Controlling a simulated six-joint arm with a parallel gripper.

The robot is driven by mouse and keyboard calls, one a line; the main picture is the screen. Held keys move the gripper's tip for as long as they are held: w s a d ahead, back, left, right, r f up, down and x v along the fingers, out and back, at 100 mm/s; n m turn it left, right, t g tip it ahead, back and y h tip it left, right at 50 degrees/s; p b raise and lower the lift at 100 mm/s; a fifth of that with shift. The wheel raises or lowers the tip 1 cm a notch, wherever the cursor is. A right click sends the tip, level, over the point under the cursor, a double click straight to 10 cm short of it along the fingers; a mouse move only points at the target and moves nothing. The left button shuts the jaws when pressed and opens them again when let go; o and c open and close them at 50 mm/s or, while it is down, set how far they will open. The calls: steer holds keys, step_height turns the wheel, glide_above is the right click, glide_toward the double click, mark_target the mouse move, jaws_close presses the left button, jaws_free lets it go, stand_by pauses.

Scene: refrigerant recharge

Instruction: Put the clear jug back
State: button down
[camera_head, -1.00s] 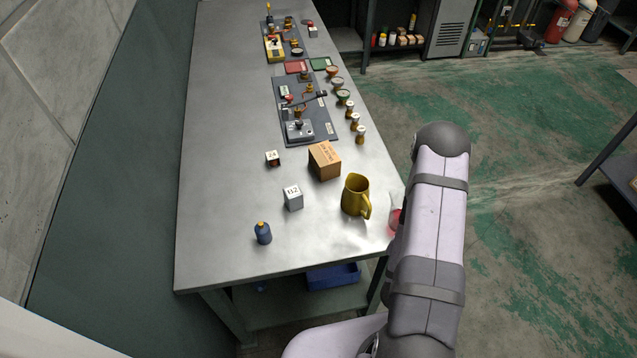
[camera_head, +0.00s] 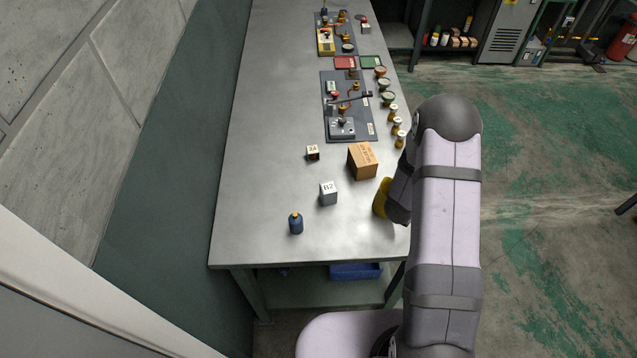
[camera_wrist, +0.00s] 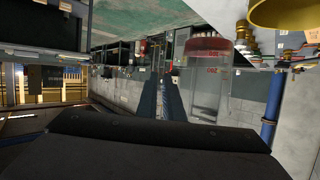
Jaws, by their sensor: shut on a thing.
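The clear jug (camera_wrist: 208,80) shows see-through in the wrist view, with a band of red liquid at its picture-top end. That view looks turned over, with the tabletop along its top edge. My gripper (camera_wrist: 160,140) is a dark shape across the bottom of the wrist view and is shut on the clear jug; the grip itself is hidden. In the head view my arm hides the jug and my fingers. A brass-yellow jug (camera_head: 381,199) stands at the table's right edge, partly behind my wrist. It also shows at the top right of the wrist view (camera_wrist: 285,12).
The metal table (camera_head: 255,205) holds a cardboard box (camera_head: 362,161), a grey B2 block (camera_head: 328,194), a small 24 block (camera_head: 313,153) and a blue bottle (camera_head: 295,224). Farther back are a fittings panel (camera_head: 365,123) and several small jars. The table's front left is clear.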

steer(key=w+a+n+t+y+b, duration=0.1)
steer(key=w+a+n+y+b, duration=0.2)
steer(key=a, duration=0.8)
steer(key=w+a+n+t+y+b, duration=0.2)
steer(key=w+a+n+y, duration=0.15)
steer(key=a, duration=0.65)
steer(key=w+a+n+t+y+b, duration=0.1)
steer(key=w+a+n+y+b, duration=0.2)
steer(key=a, duration=0.8)
steer(key=s+a+n+y+b, duration=0.15)
steer(key=a+n+y, duration=0.35)
steer(key=a, duration=0.7)
steer(key=shift+m+g+y, duration=0.25)
steer(key=shift+m+g, duration=0.15)
steer(key=shift+m, duration=0.15)
steer(key=shift+w+a+f+p, duration=0.1)
steer(key=shift+f+p, duration=0.3)
steer(key=shift+f, duration=0.9)
steer(key=shift+a+f+p, duration=0.1)
steer(key=shift+f+p, duration=0.3)
steer(key=shift+f, duration=0.9)
steer(key=shift+f, duration=0.15)
steer(key=shift+f+p, duration=0.65)
steer(key=shift+f, duration=1.3)
